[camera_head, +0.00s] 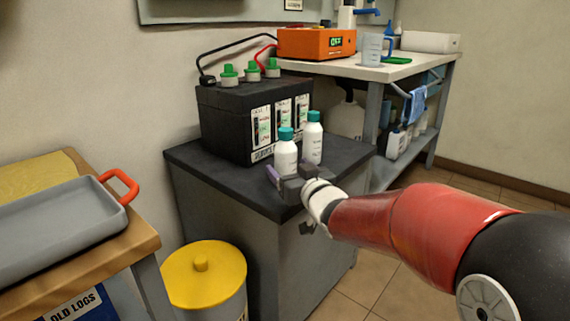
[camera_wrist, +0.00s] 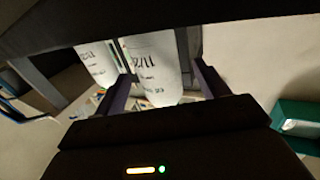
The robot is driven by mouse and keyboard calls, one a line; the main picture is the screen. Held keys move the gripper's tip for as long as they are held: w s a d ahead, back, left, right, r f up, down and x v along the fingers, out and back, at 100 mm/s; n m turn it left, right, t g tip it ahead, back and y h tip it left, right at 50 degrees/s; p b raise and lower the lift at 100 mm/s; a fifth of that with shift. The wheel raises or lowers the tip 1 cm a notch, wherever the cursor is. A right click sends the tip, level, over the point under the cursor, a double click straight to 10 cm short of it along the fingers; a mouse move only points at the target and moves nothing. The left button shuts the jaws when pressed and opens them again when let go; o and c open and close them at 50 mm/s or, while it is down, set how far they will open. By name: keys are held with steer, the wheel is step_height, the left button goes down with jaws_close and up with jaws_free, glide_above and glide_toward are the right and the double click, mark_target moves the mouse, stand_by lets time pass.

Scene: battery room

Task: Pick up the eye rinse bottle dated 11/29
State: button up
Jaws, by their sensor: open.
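Two white bottles with teal caps stand upright side by side on a dark cabinet top, a nearer left bottle (camera_head: 286,156) and a right bottle (camera_head: 312,142). My gripper (camera_head: 284,181) is low in front of the left bottle, its jaws open. In the wrist view, one bottle (camera_wrist: 154,68) appears between the two fingers (camera_wrist: 162,88), with none visibly closed on it. The other bottle (camera_wrist: 97,62) is to its left, partly behind the left finger. Both bottles carry dark print; the dates are too small or blurred to read surely.
A black battery (camera_head: 226,120) with green caps stands just behind the bottles on the cabinet (camera_head: 200,166). A yellow-lidded bin (camera_head: 205,280) and a grey tray (camera_head: 60,235) are at left. A bench (camera_head: 420,68) with an orange charger (camera_head: 316,43) is behind.

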mark_target(290, 168)
steer(key=shift+x, duration=1.55)
steer(key=shift+d, duration=0.1)
steer(key=shift+c, duration=0.4)
steer(key=c, duration=1.1)
steer(key=shift+c, duration=0.2)
